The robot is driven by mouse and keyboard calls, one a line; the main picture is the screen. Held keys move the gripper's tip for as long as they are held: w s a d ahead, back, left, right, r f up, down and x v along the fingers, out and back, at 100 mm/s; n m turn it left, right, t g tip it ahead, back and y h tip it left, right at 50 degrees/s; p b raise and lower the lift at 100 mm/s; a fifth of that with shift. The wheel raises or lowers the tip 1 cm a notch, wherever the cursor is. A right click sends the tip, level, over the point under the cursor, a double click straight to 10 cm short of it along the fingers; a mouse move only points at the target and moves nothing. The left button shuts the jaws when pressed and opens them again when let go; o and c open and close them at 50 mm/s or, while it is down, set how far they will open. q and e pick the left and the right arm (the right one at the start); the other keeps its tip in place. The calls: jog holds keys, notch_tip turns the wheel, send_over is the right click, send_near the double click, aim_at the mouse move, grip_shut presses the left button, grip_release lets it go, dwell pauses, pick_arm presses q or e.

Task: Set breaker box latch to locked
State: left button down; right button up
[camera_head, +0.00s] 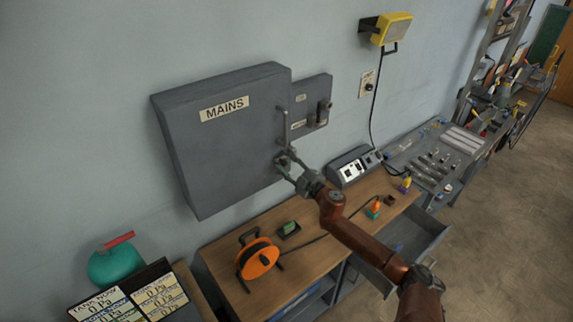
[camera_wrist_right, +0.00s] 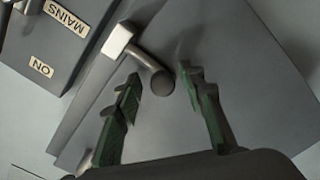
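The grey breaker box (camera_head: 225,140) with a "MAINS" label hangs on the wall, its front door shut. Its latch (camera_head: 281,162) is at the right edge of the door, partly hidden by my right gripper (camera_head: 287,165). In the right wrist view the latch (camera_wrist_right: 140,58) is a metal bar running from a pale block to a round end. My right gripper (camera_wrist_right: 158,80) is open there, with one finger on each side of the round end. I cannot tell whether the fingers touch it. My left gripper is not in view.
A smaller switch panel (camera_head: 311,104) with levers adjoins the box on the right; its labels (camera_wrist_right: 42,67) show in the wrist view. Below is a wooden workbench (camera_head: 225,262) with an orange cable reel (camera_head: 258,259) and a grey power unit (camera_head: 352,167). A drawer (camera_head: 412,245) stands open.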

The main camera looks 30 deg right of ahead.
jog(key=shift+s+d+f, duration=0.1)
jog(key=shift+s, duration=0.4)
jog(key=s, duration=1.1)
jog(key=shift+d, duration=0.4)
